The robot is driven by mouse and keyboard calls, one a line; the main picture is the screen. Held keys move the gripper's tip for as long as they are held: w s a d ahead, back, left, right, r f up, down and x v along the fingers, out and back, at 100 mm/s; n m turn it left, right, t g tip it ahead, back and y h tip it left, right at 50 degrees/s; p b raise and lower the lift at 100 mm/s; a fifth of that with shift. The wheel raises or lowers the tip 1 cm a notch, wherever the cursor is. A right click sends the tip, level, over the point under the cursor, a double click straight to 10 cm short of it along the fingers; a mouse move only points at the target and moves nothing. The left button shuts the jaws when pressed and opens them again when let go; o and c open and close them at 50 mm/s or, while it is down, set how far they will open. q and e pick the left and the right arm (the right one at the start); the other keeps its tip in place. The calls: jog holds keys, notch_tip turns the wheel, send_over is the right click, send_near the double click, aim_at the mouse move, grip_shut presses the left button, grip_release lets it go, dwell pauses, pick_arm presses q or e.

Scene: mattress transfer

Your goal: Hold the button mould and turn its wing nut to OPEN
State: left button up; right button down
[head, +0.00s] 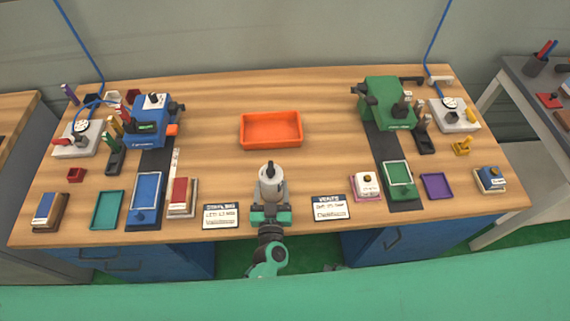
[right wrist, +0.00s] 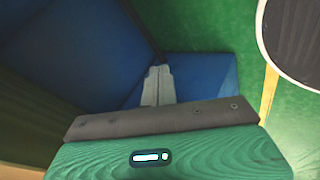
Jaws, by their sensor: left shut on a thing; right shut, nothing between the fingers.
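A round pale grey piece with a dark knob on top, likely the button mould (head: 270,173), stands upright at the front middle of the table in the head view. My left gripper (head: 270,190) is shut on it from the front edge side. The wing nut and any OPEN mark are too small to make out. My right gripper (right wrist: 158,72) is shut and empty in the right wrist view. It is low, in front of a blue drawer unit and above the green floor, away from the mould.
An orange tray (head: 271,144) lies behind the mould. Two label cards (head: 221,215) (head: 332,208) flank my left gripper. A blue machine (head: 150,122) stands at left and a green machine (head: 386,103) at right. The table between tray and machines is clear.

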jog(key=w+a+r+n+t+y, duration=0.1)
jog(key=w+a+r+n+y, duration=0.15)
jog(key=r, duration=0.55)
jog(key=w+a+r+n+t+y, duration=0.1)
jog(key=a+r+n+y, duration=0.2)
jog(key=r, duration=0.4)
jog(key=w+a+r+n+t+y, duration=0.1)
jog(key=w+a+r+n+y, duration=0.2)
jog(key=r, duration=0.5)
jog(key=shift+m+y, duration=0.25)
jog(key=shift+y, duration=0.6)
jog(key=w+d+r, duration=0.1)
jog(key=w, duration=0.2)
jog(key=w+d+r, duration=0.1)
jog(key=w+r, duration=0.1)
jog(key=w, duration=0.2)
jog(key=w+d+r, duration=0.2)
jog(key=w, duration=0.1)
jog(key=shift+w+r, duration=0.2)
jog(key=w+d+r+y, duration=0.3)
jog(key=w+d+r, duration=0.1)
jog(key=w+r, duration=0.3)
jog(key=n+g+y, duration=0.2)
jog(key=n+g, duration=0.8)
jog(key=n, duration=0.2)
send_near(271, 169)
jog(key=w+a+f, duration=0.1)
jog(key=w+a, duration=0.1)
jog(key=a, duration=0.4)
jog(key=shift+f, duration=0.25)
